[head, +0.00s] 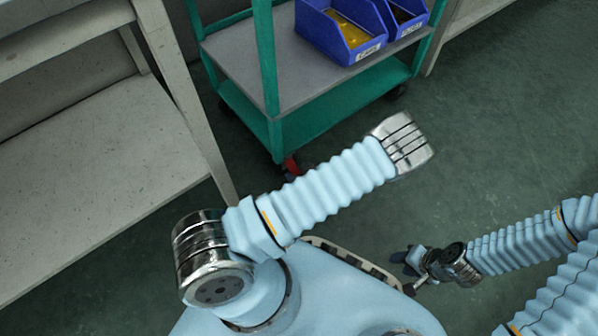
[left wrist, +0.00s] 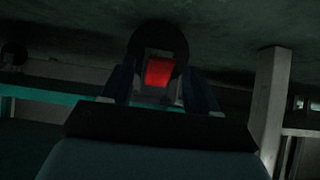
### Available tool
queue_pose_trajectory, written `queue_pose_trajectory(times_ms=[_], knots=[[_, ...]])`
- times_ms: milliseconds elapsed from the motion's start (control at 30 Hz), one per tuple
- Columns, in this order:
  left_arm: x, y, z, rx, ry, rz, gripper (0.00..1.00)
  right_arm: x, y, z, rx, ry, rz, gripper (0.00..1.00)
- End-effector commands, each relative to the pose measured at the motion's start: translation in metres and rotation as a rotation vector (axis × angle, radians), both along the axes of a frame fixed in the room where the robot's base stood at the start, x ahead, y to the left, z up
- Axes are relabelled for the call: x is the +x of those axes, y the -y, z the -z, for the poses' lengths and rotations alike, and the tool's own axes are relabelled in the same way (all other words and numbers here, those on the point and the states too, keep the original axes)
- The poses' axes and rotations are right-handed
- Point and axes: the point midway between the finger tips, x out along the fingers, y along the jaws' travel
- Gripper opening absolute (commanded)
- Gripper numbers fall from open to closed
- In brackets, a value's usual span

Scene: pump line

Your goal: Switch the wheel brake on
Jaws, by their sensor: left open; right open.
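The red brake pedal (head: 291,167) shows at a caster under the near corner of the green cart (head: 272,135). In the left wrist view the red pedal (left wrist: 159,71) stands centred before a dark round wheel (left wrist: 158,38). My left gripper (left wrist: 160,84) is open, with one dark finger on each side of the pedal. Whether the fingers touch it I cannot tell. In the head view my left arm hides this gripper. My right gripper (head: 412,271) is open and empty, low beside my base.
Blue bins (head: 342,35) sit on the cart's grey upper shelf (head: 240,55). A pale workbench (head: 85,185) with a leg stands close on the left. Another pale bench edge (head: 465,18) is at the back right. The green floor (head: 500,120) is clear on the right.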

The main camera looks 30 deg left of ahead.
Motion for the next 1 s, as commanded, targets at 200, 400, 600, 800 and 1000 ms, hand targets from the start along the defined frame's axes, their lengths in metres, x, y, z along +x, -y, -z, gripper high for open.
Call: queue_pose_trajectory(times_ms=[200,400,600,800,1000], knots=[[-0.009,0.025,-0.024,-0.003,0.002,0.002,0.60,0.000,0.000,-0.011,0.000,-0.002,-0.001,0.43],[-0.025,0.061,-0.056,-0.003,0.001,0.002,0.60,-0.001,0.000,-0.022,0.001,-0.004,-0.003,0.43],[-0.036,0.088,-0.078,-0.001,0.000,0.001,0.60,-0.001,0.000,-0.029,0.001,-0.006,-0.003,0.43],[-0.040,0.098,-0.086,0.000,0.000,0.000,0.60,-0.001,0.000,-0.031,0.001,-0.005,-0.003,0.43],[-0.041,0.098,-0.085,0.000,-0.001,0.001,0.60,-0.001,0.000,-0.031,0.001,-0.005,-0.003,0.43]])
